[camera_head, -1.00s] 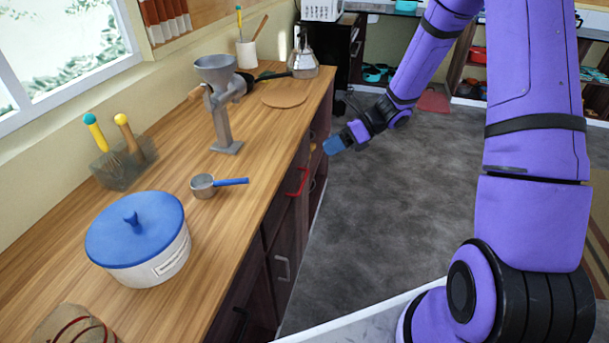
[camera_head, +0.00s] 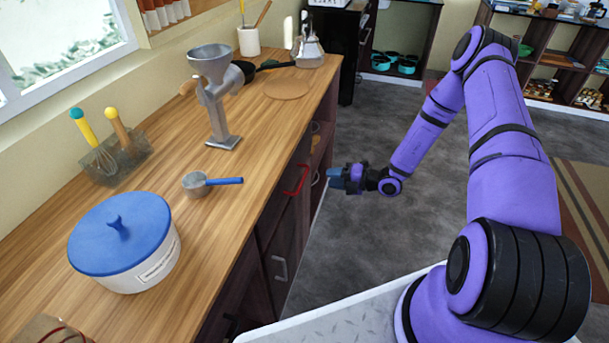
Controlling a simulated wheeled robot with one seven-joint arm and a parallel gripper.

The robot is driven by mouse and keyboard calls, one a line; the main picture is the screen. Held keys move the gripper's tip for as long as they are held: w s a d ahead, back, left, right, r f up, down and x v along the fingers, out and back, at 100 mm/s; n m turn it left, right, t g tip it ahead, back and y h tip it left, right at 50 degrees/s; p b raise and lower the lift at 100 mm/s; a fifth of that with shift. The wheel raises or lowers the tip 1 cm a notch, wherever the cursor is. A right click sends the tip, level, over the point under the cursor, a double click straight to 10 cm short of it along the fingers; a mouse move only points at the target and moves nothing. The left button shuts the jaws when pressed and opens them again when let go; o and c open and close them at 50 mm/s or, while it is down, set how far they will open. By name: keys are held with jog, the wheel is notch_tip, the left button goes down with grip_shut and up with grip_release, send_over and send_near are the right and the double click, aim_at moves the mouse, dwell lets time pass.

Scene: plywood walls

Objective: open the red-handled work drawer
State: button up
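The red handle (camera_head: 296,179) is on the front of a dark drawer (camera_head: 277,200) just under the wooden counter's edge. The drawer looks shut. My gripper (camera_head: 332,178) is to the right of the red handle, apart from it, with its blue fingertips pointing left toward the cabinet front. The fingers are small in this view, and the gap between them cannot be made out. Nothing is seen held.
The wooden counter (camera_head: 225,221) carries a blue-lidded pot (camera_head: 123,240), a measuring cup (camera_head: 197,184) and a metal grinder (camera_head: 217,100). A grey handle (camera_head: 281,268) is on a lower cabinet front. Grey floor (camera_head: 345,240) is clear around my gripper.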

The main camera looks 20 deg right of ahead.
aim_at(304, 175)
jog(key=x, duration=1)
jog(key=shift+w+a, duration=0.1)
jog(key=shift+a, duration=0.1)
grip_shut()
